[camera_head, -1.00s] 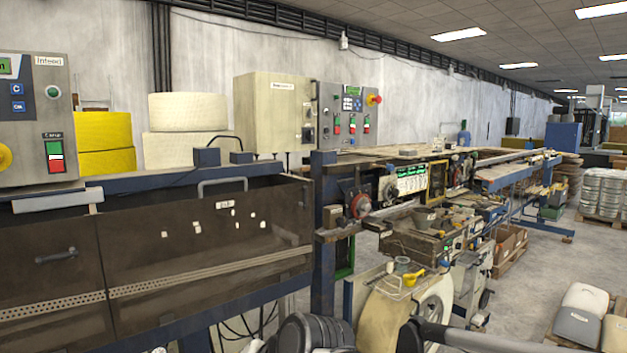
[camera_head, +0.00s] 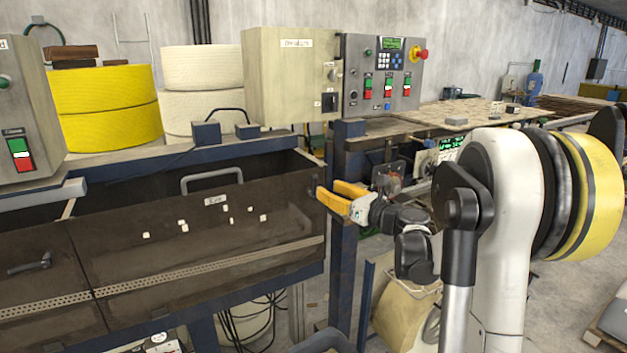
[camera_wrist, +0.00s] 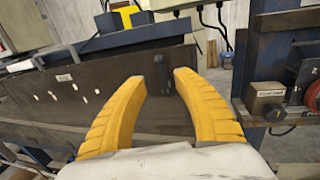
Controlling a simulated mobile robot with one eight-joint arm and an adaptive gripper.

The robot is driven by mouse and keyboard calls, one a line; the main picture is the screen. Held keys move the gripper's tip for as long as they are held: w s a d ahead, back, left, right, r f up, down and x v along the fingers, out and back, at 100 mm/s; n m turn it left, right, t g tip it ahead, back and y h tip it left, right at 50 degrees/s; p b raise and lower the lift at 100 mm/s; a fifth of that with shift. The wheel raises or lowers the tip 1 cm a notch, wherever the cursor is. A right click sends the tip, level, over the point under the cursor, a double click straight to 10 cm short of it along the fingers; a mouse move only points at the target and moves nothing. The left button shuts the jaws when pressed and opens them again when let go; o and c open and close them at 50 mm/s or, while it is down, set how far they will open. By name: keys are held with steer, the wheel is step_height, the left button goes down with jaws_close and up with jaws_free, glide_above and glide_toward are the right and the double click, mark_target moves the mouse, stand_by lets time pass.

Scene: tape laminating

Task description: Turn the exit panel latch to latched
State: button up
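The dark brown panel (camera_head: 200,250) spans the front of the machine at the left in the head view. In the wrist view, a small dark latch handle (camera_wrist: 162,72) stands roughly upright near the right end of the panel (camera_wrist: 50,107). My gripper (camera_head: 327,193) has yellow fingers, spread open at the panel's right end. In the wrist view the fingers of my gripper (camera_wrist: 159,80) lie either side of the handle, with gaps visible. I cannot tell how deep they reach. In the head view I cannot make out this handle near the fingers.
Another dark lever (camera_head: 28,263) sits on the left panel section. A blue post (camera_head: 342,250) stands just right of the panel. A grey pull handle (camera_head: 211,178) rises at the panel's top edge. A control box (camera_head: 382,72) stands above.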

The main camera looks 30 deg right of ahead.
mark_target(316, 183)
steer(key=x, duration=0.7)
steer(key=shift+w+d, duration=0.1)
steer(key=shift+d, duration=0.05)
jaws_close()
